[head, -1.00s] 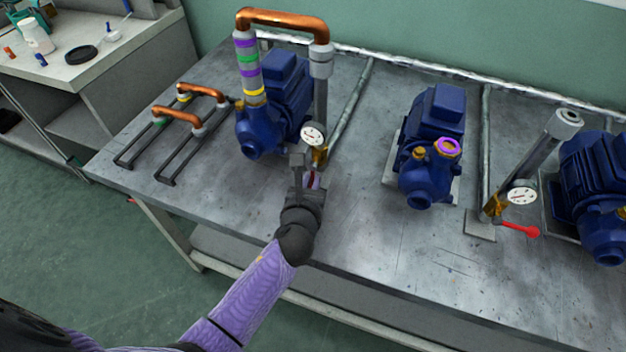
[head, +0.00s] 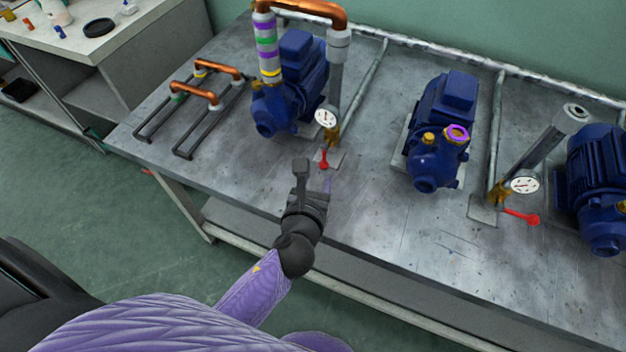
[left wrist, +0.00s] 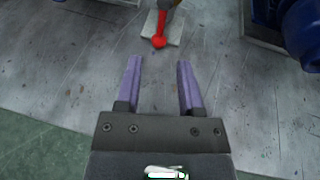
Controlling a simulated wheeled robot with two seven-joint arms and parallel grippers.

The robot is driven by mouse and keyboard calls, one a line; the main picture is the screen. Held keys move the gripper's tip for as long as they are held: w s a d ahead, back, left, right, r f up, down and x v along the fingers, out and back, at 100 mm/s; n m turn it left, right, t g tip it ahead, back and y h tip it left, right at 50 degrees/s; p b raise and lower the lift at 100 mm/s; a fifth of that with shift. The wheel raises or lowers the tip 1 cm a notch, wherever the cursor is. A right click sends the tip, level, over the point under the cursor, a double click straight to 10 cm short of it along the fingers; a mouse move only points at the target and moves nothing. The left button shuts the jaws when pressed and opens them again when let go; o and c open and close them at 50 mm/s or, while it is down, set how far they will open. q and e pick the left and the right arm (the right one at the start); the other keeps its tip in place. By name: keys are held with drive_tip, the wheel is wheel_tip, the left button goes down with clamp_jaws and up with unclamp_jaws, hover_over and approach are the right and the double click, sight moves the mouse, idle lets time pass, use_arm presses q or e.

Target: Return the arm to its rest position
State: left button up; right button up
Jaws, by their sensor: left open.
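My left gripper (head: 314,178) is open and empty above the front part of the metal table. In the left wrist view its two purple fingers (left wrist: 158,85) are spread apart with bare tabletop between them. A red valve handle (head: 323,158) sits just beyond the gripper, apart from it, at the foot of the left gauge pipe. It also shows in the left wrist view (left wrist: 159,41), beyond the fingertips. My left arm (head: 250,292) comes in from the lower left with a purple sleeve. My right gripper does not show.
The left pump (head: 290,95) bears a copper pipe bend (head: 300,8). A middle pump (head: 437,140) and a right pump (head: 597,185) stand on the table (head: 390,225). A second red handle (head: 522,217) points right. Copper-topped racks (head: 200,95) lie at left. The floor in front is open.

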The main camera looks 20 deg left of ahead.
use_arm(q)
drive_tip(key=v, duration=0.3)
